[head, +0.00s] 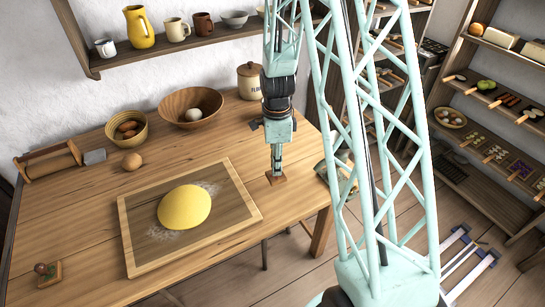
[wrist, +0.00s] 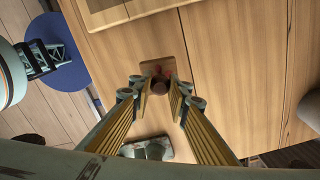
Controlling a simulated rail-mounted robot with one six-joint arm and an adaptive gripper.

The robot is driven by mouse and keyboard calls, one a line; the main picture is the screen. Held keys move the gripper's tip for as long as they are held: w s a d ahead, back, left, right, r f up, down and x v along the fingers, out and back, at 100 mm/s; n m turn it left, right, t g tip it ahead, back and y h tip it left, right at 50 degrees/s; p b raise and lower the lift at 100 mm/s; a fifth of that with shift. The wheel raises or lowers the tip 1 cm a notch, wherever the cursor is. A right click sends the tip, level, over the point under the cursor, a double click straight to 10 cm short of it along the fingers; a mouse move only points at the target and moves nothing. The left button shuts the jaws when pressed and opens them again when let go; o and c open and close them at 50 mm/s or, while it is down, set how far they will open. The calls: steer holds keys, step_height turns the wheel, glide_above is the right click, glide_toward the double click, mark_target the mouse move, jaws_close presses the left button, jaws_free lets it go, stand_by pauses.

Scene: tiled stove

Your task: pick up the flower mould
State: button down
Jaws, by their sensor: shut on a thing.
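A small square wooden mould (head: 277,181) with a dark round knob is at the right part of the wooden table. It also shows in the wrist view (wrist: 150,67). My gripper (head: 277,172) points down over it, and its fingers (wrist: 160,88) are closed around the knob. The mould's underside is hidden, so I cannot see a flower pattern. I cannot tell whether it touches the table or hangs just above it. A second small mould (head: 48,273) with a knob lies at the table's front left corner.
A framed board (head: 130,240) with yellow dough (head: 184,207) lies left of my gripper. Behind are a wooden bowl (head: 178,98), a smaller bowl with eggs (head: 112,121) and a flour jar (head: 249,88). A loose egg (head: 132,161) and rolling pin (head: 48,162) lie left.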

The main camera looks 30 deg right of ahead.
steer(key=s+a, duration=0.2)
steer(key=s, duration=0.5)
steer(key=shift+r, duration=0.35)
steer(key=c, duration=3.1)
jaws_free()
steer(key=shift+c, duration=0.7)
steer(key=shift+w+a, duration=0.1)
steer(key=shift+w, duration=0.05)
